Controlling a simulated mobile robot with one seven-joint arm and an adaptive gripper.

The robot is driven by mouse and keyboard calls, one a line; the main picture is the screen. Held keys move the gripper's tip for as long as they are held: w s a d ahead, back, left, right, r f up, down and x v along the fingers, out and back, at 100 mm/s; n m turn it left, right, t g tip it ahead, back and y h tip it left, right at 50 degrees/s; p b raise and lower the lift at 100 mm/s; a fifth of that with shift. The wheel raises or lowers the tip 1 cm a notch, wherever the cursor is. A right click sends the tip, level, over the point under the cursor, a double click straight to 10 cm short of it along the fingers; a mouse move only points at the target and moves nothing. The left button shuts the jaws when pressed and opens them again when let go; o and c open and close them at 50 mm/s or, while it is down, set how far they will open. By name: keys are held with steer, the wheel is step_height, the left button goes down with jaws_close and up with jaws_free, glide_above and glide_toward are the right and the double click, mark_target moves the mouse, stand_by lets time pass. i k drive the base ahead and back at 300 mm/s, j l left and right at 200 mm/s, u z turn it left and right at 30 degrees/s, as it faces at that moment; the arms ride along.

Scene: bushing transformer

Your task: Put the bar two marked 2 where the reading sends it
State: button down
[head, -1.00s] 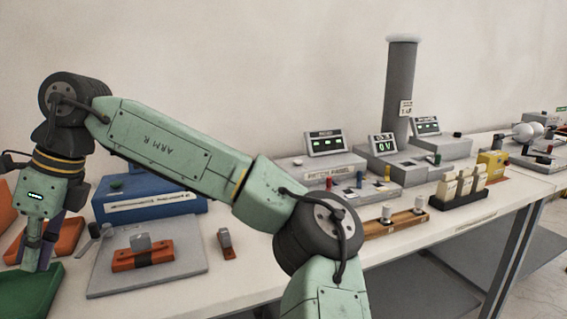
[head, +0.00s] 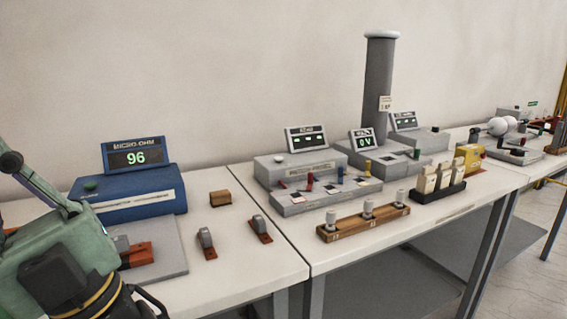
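The blue micro-ohm meter (head: 130,192) stands at the left in the head view, and its display (head: 136,157) reads 96. In front of it a grey plate (head: 172,262) carries an orange-brown bar (head: 138,257) with a grey block, partly hidden by my arm. Two similar small bars with grey blocks lie on the bench to the right, one nearer the plate (head: 207,243) and one further right (head: 260,229). I cannot read a 2 on any bar. My arm fills the lower left corner; my gripper is out of the picture.
A small brown wooden block (head: 220,198) lies behind the two bars. Further right are a grey panel box (head: 318,196), a wooden rack with white-topped pieces (head: 363,221), a dark rack (head: 437,192) and a tall grey column (head: 380,80). The bench's near edge is clear around the two bars.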

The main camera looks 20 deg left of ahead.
mark_target(122, 242)
steer(key=u, duration=1.5)
